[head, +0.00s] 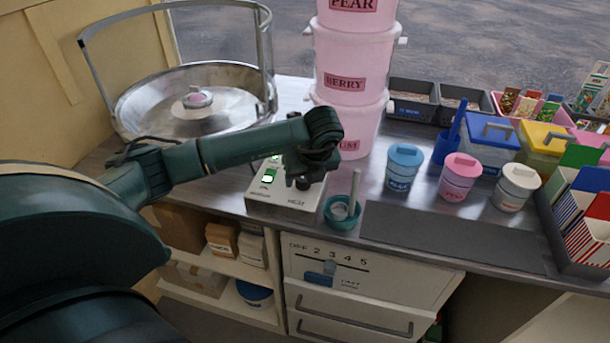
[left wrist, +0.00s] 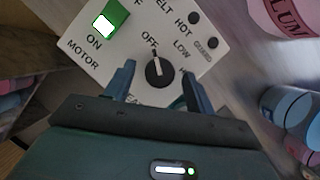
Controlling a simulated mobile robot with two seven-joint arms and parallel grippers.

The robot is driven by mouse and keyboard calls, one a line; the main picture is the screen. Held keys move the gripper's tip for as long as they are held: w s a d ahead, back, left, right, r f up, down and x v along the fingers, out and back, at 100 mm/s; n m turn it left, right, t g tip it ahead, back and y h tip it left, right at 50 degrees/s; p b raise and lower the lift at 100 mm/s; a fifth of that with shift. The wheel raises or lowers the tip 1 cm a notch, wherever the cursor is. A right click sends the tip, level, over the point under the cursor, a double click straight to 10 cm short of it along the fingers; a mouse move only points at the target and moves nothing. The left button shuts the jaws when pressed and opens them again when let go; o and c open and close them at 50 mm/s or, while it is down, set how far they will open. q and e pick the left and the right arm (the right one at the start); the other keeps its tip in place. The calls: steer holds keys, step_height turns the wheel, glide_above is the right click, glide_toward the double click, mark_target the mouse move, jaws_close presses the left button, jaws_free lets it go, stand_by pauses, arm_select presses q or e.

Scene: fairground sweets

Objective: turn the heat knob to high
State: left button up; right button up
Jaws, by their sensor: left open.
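The heat knob (left wrist: 160,74) is a round black dial on a pale control box (left wrist: 98,58), with a white pointer line towards OFF. LOW is printed to the upper right of the knob. My left gripper (left wrist: 158,68) is open, with one finger on each side of the knob and gaps visible. My right gripper is out of view.
A green lit MOTOR switch (left wrist: 110,20) is on the same box. A teal cup (head: 342,222) with a stick stands close at its right. The pink tub stack (head: 350,95) and the metal floss bowl (head: 150,105) stand behind. A grey mat (head: 450,238) lies clear to the right.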

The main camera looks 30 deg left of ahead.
arm_select(q)
steer(key=shift+c, duration=0.4)
steer(key=c, duration=0.9)
